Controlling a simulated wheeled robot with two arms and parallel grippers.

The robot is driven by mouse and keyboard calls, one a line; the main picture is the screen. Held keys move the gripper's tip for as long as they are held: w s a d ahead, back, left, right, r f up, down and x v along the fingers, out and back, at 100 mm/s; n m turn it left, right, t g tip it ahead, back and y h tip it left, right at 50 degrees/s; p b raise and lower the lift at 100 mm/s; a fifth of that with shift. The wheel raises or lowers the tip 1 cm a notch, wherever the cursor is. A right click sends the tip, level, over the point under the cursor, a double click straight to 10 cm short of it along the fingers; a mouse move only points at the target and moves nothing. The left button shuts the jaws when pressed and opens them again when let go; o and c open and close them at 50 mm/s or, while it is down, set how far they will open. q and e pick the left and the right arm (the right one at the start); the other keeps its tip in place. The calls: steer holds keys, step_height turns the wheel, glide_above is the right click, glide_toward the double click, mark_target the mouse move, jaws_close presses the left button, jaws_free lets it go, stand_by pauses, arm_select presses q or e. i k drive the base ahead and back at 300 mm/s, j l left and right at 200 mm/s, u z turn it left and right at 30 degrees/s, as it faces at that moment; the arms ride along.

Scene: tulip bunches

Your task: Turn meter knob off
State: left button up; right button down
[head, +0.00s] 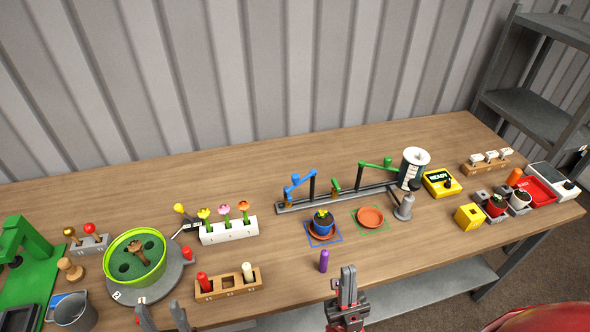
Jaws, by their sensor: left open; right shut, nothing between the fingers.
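A yellow box (433,190) with a display reading "READY" stands on the table right of centre. A small dark knob (448,184) shows on it; its setting is too small to read. A pale box (545,169) at the table's far right also has a dark knob (569,186). I cannot tell for sure which box is the meter. My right gripper (348,272) is shut and empty at the front edge, well to the left of and nearer than both boxes. My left gripper (162,309) is open and empty at the bottom left, far from both.
A grey rail (335,196) with blue and green arms lies behind a potted plant (322,224) and an orange saucer (370,217). A grey lever device (404,207) and a yellow cube (468,217) stand near the yellow box. A purple peg (324,261) stands near my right gripper.

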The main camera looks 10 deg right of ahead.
mark_target(447, 184)
steer(key=z, duration=1.4)
